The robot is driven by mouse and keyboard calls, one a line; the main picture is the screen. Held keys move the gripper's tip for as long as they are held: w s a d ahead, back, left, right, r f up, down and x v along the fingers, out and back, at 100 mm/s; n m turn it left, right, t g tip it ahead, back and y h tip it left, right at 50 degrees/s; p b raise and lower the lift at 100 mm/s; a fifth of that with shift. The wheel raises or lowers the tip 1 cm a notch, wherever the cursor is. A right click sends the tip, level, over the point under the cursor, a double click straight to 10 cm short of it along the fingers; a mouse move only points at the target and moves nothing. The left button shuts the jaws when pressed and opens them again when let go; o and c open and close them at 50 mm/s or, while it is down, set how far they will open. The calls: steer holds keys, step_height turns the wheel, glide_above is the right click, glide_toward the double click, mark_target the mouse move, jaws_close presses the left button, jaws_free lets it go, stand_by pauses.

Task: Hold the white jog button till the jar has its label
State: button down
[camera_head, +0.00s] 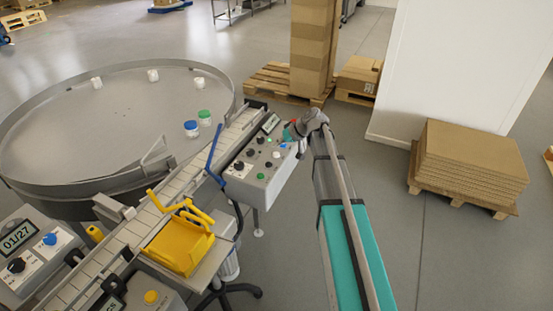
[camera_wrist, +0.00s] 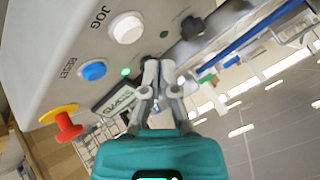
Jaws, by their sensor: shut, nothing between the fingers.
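The white jog button (camera_wrist: 126,28), under the word JOG, is on the grey panel at the top of the wrist view. My gripper (camera_wrist: 154,66) is shut and empty, its fingertips below and right of the button in that view and apart from it in the picture. In the head view my gripper (camera_head: 296,131) is at the far right end of the grey control box (camera_head: 262,182). Jars with a blue lid (camera_head: 191,127) and a green lid (camera_head: 204,116) stand on the round table. I cannot tell whether any jar bears a label.
A blue reset button (camera_wrist: 93,70), a red stop knob (camera_wrist: 67,124) on yellow and a display (camera_wrist: 118,98) are close to my gripper. The conveyor (camera_head: 175,186) with a blue rail (camera_head: 214,154) runs beside the box. Floor right of my arm is clear up to stacked cardboard (camera_head: 470,162).

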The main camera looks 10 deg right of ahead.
mark_target(276, 155)
steer(key=shift+f+b, duration=0.55)
steer(key=shift+f, duration=0.3)
steer(key=shift+f, duration=0.2)
stand_by(0.9)
steer(key=shift+f+b, duration=0.25)
steer(key=shift+b, duration=0.2)
